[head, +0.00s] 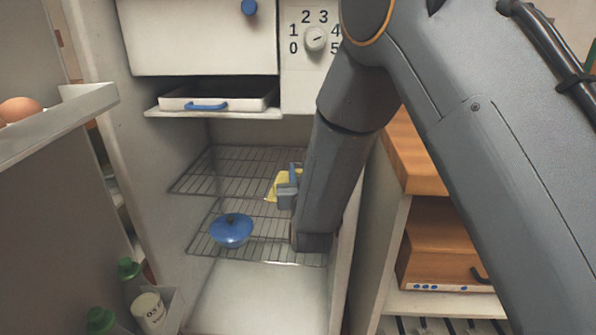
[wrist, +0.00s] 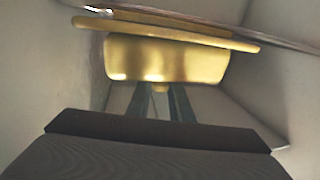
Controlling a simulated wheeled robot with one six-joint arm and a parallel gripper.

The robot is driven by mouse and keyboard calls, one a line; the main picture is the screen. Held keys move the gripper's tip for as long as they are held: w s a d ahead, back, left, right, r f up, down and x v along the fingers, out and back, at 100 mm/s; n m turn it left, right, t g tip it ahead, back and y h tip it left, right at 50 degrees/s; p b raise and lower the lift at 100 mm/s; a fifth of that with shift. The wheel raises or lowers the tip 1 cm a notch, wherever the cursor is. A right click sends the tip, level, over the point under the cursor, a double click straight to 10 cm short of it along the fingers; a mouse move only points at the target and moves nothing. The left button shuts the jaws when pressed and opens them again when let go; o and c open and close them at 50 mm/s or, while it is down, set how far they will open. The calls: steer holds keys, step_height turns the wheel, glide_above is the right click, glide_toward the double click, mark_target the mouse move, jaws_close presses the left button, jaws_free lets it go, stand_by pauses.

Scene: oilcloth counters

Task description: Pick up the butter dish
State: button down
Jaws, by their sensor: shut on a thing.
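The butter dish is yellow, and part of it shows beside my gripper in the head view (head: 280,186). In the wrist view the butter dish (wrist: 165,60) is a golden block with a wider flat rim along its far side. A small knob on its near side lies between the fingertips. My gripper (wrist: 160,92) is shut on the butter dish, seemingly at this knob. In the head view my gripper (head: 290,188) is inside the open fridge, near the upper wire shelf (head: 220,172). My forearm hides part of the dish, and I cannot tell whether it touches the shelf.
Above is a drawer with a blue handle (head: 205,106) and a dial (head: 315,39). The open door at left holds eggs (head: 18,109) and a jar (head: 149,312). Fridge walls are close.

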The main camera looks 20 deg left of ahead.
steer(key=c, duration=1.5)
jaws_free()
steer(key=shift+d, duration=0.1)
steer(key=shift+v, duration=3.85)
steer(key=shift+c, duration=0.2)
